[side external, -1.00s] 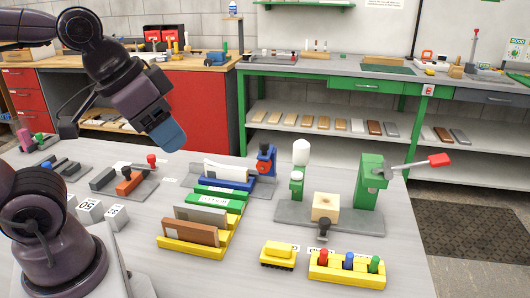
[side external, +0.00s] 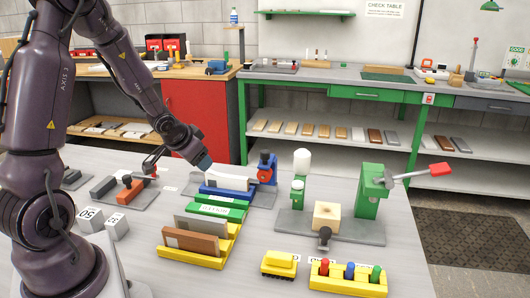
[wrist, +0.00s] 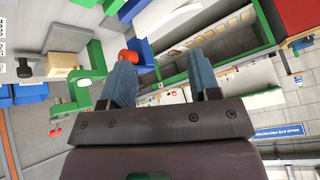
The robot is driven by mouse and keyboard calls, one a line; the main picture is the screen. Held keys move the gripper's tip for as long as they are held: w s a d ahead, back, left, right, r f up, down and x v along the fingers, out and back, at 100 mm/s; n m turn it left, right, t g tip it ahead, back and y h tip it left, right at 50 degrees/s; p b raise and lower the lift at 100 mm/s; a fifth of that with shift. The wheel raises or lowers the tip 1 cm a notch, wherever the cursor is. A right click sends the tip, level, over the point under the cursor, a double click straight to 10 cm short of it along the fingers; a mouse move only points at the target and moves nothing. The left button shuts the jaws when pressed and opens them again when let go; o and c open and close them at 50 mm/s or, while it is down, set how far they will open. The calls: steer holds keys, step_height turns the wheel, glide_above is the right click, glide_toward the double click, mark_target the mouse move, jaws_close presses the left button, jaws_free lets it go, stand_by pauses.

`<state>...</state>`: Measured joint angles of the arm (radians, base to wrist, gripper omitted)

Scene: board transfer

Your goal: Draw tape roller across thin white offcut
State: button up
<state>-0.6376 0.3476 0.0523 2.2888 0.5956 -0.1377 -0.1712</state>
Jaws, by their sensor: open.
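A thin white piece (side external: 227,181), which looks like the white offcut, stands on edge in a blue rack (side external: 229,193) at mid-table. Just right of it is a blue upright device (side external: 266,168) with a dark round part, perhaps the tape roller; I cannot tell for sure. In the wrist view a red knob (wrist: 128,56) and a blue body (wrist: 142,53) show just beyond my fingers. My gripper (side external: 204,162) is just above and left of the white piece, apart from it. In the wrist view my gripper (wrist: 163,85) has its two blue fingers spread, with nothing between them.
A green rack (side external: 217,209) and a yellow rack (side external: 190,255) holding boards stand in front. A green press with a red-handled lever (side external: 372,190) is to the right. A yellow block (side external: 279,263) and a yellow peg holder (side external: 347,284) are near the front edge.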

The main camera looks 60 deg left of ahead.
steer(key=w+f+m+t+h, duration=0.1)
steer(key=w+f+t, duration=0.2)
steer(key=m+t+h, duration=0.2)
steer(key=t+h, duration=0.1)
steer(key=t, duration=0.1)
glide_toward(264, 151)
steer(key=shift+t, duration=0.3)
steer(key=x, duration=1)
steer(key=shift+d+f, duration=0.15)
steer(key=shift+f, duration=0.2)
jaws_close()
steer(key=s+a, duration=1.7)
steer(key=shift+s+a, duration=0.2)
steer(key=shift+s+a, duration=0.1)
